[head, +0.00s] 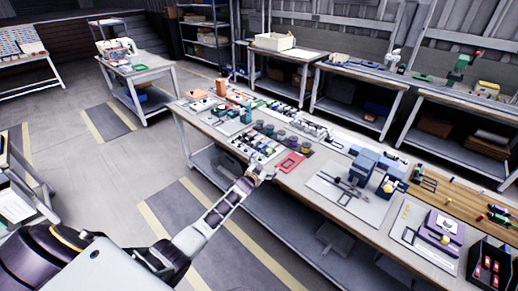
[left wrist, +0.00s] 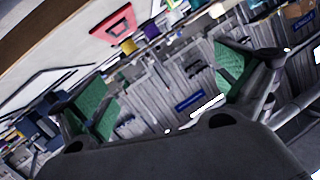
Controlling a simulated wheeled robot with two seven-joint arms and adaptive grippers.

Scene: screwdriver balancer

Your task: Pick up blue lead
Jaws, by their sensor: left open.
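My left gripper (head: 262,174) is at the front edge of the long workbench (head: 225,136), beside a red tray (head: 290,162). In the left wrist view its two green-padded fingers (left wrist: 165,88) are spread apart with nothing held between them. The red tray also shows in that view (left wrist: 113,25), beyond the fingers. I cannot single out a blue lead in either view; small parts on the bench are too small to tell apart. My right gripper is not in view.
A blue machine (head: 365,163) stands on a pale mat right of the red tray. Several cups and small parts crowd the bench left of it. A purple device (head: 443,226) and a black bin (head: 490,264) sit at the right end. Open floor lies to the left.

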